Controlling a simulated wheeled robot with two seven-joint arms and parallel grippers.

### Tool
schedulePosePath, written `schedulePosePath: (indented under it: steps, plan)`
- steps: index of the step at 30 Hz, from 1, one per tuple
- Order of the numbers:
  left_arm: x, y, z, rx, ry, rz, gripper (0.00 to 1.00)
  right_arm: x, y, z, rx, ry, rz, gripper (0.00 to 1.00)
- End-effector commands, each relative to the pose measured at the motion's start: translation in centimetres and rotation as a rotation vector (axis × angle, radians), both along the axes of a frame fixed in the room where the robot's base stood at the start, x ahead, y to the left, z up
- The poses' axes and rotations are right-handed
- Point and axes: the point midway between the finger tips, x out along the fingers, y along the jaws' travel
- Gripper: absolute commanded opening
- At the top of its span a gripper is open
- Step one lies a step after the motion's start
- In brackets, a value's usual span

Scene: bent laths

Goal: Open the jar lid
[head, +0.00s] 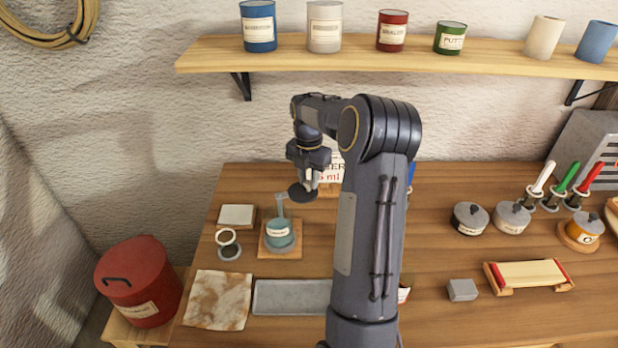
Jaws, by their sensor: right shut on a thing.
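My right gripper (310,170) is shut on a dark round lid (301,194), gripping it by a pale knob. The lid is in the air above the worktable, slightly up and right of a small teal jar (280,234). The jar has a pale label and stands on a square wooden board. A flat teal-grey piece (281,205) rises at the back of the jar; I cannot tell what it is. The lid looks apart from the jar. My left gripper is out of view.
My right arm hides part of the table (450,280) and a lettered sign (331,172). A grey tray (290,297), stained cloth (218,300) and red bin (138,282) lie nearer. A shelf (300,53) with cans runs above.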

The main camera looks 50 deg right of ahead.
Motion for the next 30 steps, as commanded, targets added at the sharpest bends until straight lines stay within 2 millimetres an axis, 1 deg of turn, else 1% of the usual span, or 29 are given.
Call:
schedulePosePath:
  steps: [16, 17, 21, 22, 30]
  plan:
    - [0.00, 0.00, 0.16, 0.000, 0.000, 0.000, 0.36, 0.20, -0.11, 0.01, 0.000, -0.001, 0.024, 0.00]
    - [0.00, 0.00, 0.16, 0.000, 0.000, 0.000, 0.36, 0.19, -0.10, 0.01, 0.000, -0.001, 0.024, 0.25]
    - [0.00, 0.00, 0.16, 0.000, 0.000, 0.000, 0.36, 0.19, -0.10, 0.01, 0.000, -0.001, 0.023, 0.43]
    - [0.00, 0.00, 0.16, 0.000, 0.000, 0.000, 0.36, 0.19, -0.10, 0.01, 0.000, -0.001, 0.023, 0.45]
    - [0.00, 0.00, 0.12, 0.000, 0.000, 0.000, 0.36, 0.19, -0.11, 0.12, -0.001, -0.001, 0.023, 0.45]
